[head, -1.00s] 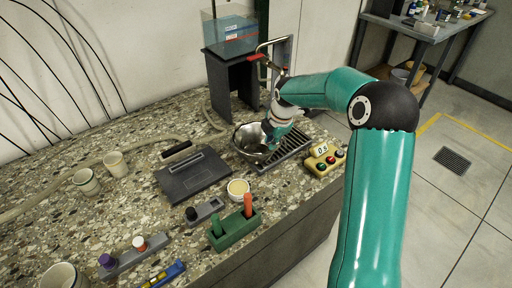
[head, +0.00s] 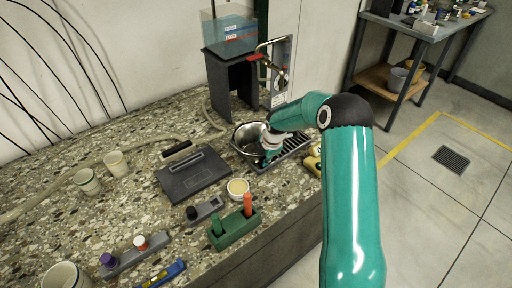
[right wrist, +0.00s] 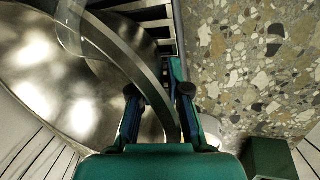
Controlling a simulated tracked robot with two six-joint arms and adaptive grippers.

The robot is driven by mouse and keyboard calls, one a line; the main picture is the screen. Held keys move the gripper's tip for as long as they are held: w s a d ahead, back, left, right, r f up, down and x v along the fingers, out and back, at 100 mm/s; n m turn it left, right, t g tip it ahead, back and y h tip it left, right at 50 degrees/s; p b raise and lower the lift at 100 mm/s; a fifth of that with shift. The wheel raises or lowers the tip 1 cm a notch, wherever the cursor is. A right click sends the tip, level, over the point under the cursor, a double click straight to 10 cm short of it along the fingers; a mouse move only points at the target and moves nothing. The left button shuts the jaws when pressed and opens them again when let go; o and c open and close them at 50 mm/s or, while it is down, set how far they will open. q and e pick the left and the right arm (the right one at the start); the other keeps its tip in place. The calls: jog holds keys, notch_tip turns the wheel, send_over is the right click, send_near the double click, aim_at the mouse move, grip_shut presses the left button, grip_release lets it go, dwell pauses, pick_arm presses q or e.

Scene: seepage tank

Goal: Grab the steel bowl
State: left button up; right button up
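The steel bowl (head: 243,136) is round and shiny. It stands on the speckled counter, partly over the dark slotted drain grate (head: 292,147). My right gripper (head: 268,158) points down at the bowl's near right side and hides part of it in the head view. In the right wrist view the bowl (right wrist: 45,85) fills the left half. Its curved rim runs between the two dark fingers of my right gripper (right wrist: 159,103). The fingers stand apart, with a gap visible beside the rim, and do not look clamped on it. My left gripper is not in view.
A dark flat device (head: 193,175), a small cream cup (head: 237,188) and a green holder (head: 235,228) stand near the bowl. A yellow button box (head: 314,160) is partly behind my right arm. A water tank (head: 229,36) on a dark stand rises behind.

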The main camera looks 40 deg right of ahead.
jog(key=shift+c, duration=0.2)
grip_shut()
jog(key=shift+r, duration=0.15)
